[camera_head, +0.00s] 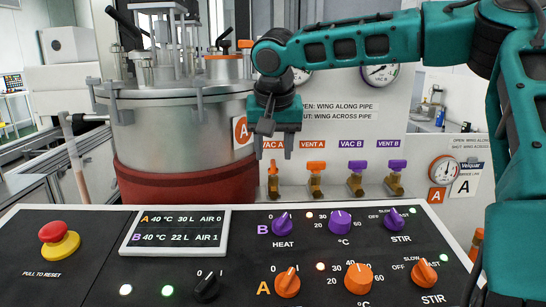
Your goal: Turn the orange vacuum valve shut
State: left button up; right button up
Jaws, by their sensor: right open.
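The orange vacuum valve (273,181), under the VAC A label, is on the back panel, leftmost in a row of valves. Its orange wing looks upright, along the pipe. My right gripper (274,153) comes down from above, open and empty. Its fingertips are just above the wing, one to each side in the picture. I cannot tell the gap in depth. My left gripper is not in view.
The VENT A valve (316,178) is close on the right, its orange wing crosswise. Purple VAC B (355,180) and VENT B (394,180) valves stand further right. A steel vessel (180,130) is on the left. A black control console (90,260) fills the foreground.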

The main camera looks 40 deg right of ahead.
jog(key=shift+x, duration=1.4)
jog(key=shift+c, duration=0.3)
grip_shut()
